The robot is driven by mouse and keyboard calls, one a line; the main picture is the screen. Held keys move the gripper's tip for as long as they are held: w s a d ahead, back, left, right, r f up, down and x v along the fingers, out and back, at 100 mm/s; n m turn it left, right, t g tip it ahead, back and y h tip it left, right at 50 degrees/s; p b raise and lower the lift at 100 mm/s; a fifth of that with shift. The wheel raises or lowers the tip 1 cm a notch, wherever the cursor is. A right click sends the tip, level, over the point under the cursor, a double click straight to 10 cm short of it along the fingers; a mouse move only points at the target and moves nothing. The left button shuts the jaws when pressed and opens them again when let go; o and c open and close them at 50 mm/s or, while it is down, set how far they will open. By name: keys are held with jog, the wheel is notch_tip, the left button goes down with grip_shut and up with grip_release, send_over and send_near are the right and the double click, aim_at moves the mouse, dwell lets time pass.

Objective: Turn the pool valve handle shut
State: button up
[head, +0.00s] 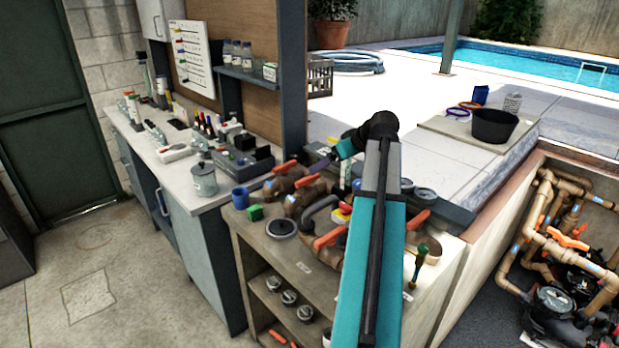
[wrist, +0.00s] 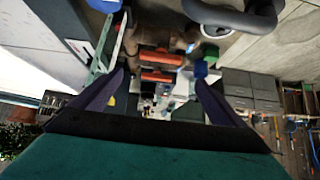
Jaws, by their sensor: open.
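My gripper (wrist: 160,78) shows in the wrist view with two dark purple fingers spread apart and nothing between them. Beyond the fingers, two orange handles (wrist: 160,57) on brown fittings show, apart from the fingers. Brown valves with orange handles (head: 330,237) lie on the bench top. At the right, an orange valve handle (head: 567,240) is on the brown pipes (head: 545,215) in the pit, well away from my arm.
The bench (head: 250,240) also holds a blue cup (head: 240,197), a green block (head: 256,212) and a green-handled screwdriver (head: 418,262). A counter (head: 150,140) with bottles stands left. A black bucket (head: 494,126) is on the deck. The floor (head: 95,270) at left is clear.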

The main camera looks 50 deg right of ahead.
aim_at(308, 178)
jog(key=shift+w+f, duration=0.15)
jog(key=shift+p+x, duration=2.05)
jog(key=shift+x, duration=4.7)
jog(key=c, duration=0.8)
jog(key=shift+o, duration=0.2)
